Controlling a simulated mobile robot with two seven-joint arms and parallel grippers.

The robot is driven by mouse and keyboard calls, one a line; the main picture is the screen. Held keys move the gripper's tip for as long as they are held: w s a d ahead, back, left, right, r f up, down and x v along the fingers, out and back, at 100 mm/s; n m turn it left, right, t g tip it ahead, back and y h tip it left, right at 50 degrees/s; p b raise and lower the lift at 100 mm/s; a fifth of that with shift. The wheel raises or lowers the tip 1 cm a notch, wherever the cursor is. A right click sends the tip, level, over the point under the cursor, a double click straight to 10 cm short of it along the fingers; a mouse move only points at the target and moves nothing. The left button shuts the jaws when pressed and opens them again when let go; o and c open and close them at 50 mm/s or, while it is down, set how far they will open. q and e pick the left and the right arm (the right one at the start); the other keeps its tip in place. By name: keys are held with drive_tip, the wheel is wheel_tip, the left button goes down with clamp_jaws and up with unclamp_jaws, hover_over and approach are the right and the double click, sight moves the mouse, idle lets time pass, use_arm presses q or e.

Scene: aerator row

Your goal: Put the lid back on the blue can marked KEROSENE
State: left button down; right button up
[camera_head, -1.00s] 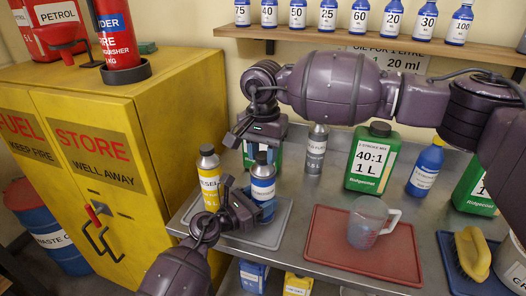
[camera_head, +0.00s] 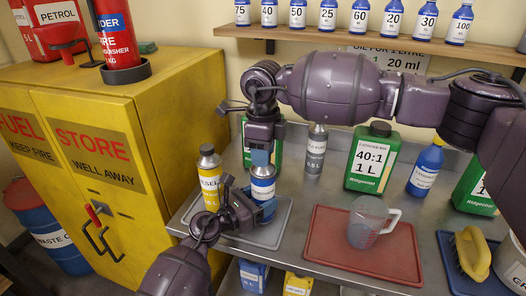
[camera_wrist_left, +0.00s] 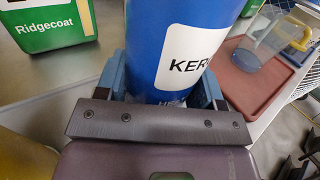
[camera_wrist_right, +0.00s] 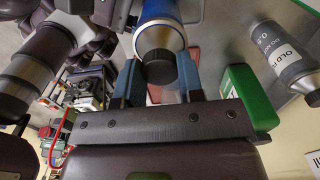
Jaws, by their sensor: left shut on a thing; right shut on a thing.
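The blue can marked KEROSENE (camera_head: 262,188) stands upright over the grey tray at the table's left end; its partly visible label shows in the left wrist view (camera_wrist_left: 195,55). My left gripper (camera_head: 250,205) is shut on the can's body from the side. The black lid (camera_wrist_right: 160,70) is at the can's silver top in the right wrist view, between the blue fingers of my right gripper (camera_wrist_right: 158,85). My right gripper points down over the can in the head view (camera_head: 261,157) and is shut on the lid. I cannot tell whether the lid is seated.
A yellow can (camera_head: 209,180) stands close left of the blue can on the grey tray (camera_head: 270,238). A grey can (camera_head: 315,150) and a green jug (camera_head: 371,160) stand behind. A measuring jug (camera_head: 368,225) stands on the red tray (camera_head: 325,250). The yellow cabinet (camera_head: 150,130) is at left.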

drive_tip(key=m, duration=0.8)
drive_tip(key=shift+m, duration=0.3)
drive_tip(key=m, duration=0.9)
drive_tip(key=o, duration=1)
drive_tip(key=shift+r, duration=2.25)
drive_tip(key=shift+r, duration=0.1)
drive_tip(key=shift+c, duration=0.2)
